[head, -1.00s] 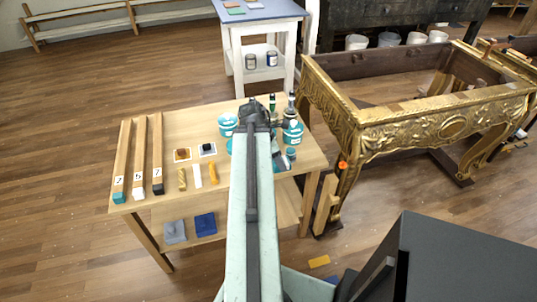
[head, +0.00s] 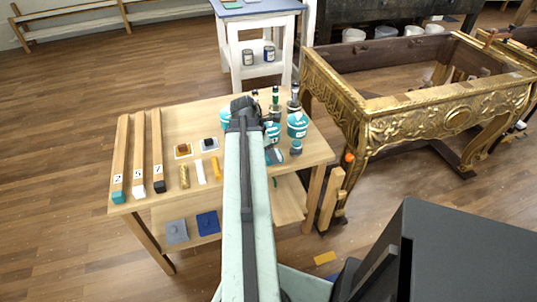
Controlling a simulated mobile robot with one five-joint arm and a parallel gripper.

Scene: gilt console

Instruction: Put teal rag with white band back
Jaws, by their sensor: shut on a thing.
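My gripper (head: 244,106) is over the back part of the wooden worktable (head: 185,127), beside the teal pots. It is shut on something. Its fingers and what they hold are mostly hidden behind my arm. Teal with some white (head: 271,130) shows just right of the gripper, but I cannot tell whether it is the teal rag with white band or a pot. More teal (head: 275,157) lies nearer the front, right of my arm. On the table's lower shelf lie a grey rag (head: 176,231) and a blue rag (head: 208,222), side by side.
A teal pot with a white band (head: 297,125) and dark bottles (head: 294,100) stand at the table's back right. Numbered wooden bars (head: 138,155) lie at left. The gilt console (head: 400,120) stands close on the right. Floor left of the table is clear.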

